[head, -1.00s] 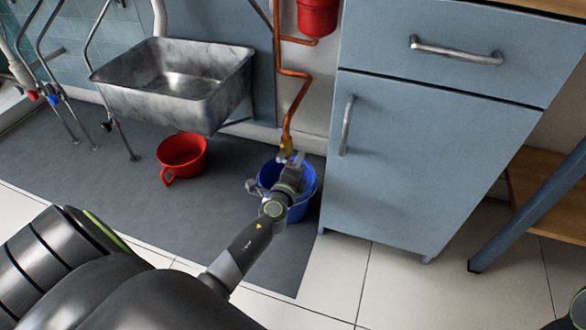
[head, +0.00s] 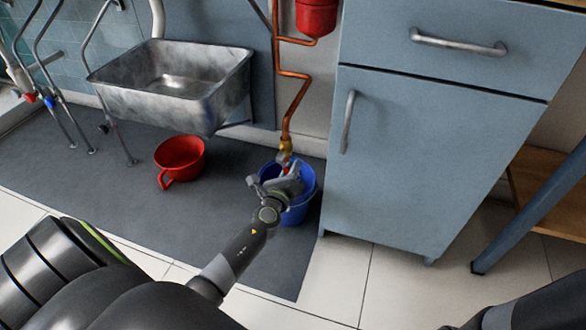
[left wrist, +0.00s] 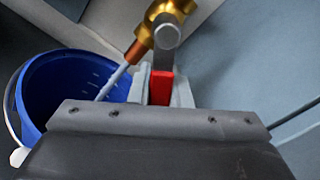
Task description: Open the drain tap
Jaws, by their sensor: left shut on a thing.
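The brass drain tap (head: 286,146) sits at the lower end of a copper pipe (head: 292,95), and it also shows in the left wrist view (left wrist: 168,14). Its red lever (left wrist: 161,86) is between the fingers of my left gripper (head: 287,174), which is shut on it. In the left wrist view a thin pale streak (left wrist: 114,80), which looks like running water, goes from the tap's spout down into the blue bucket (left wrist: 50,84). The bucket (head: 306,205) stands under the tap, partly hidden by my gripper. My right gripper is out of view.
A red pot (head: 181,155) stands on the grey mat (head: 90,165) to the left, below a metal sink (head: 175,90). A blue-grey cabinet (head: 420,160) is close to the right of the bucket. A red vessel (head: 317,15) is above on the pipe.

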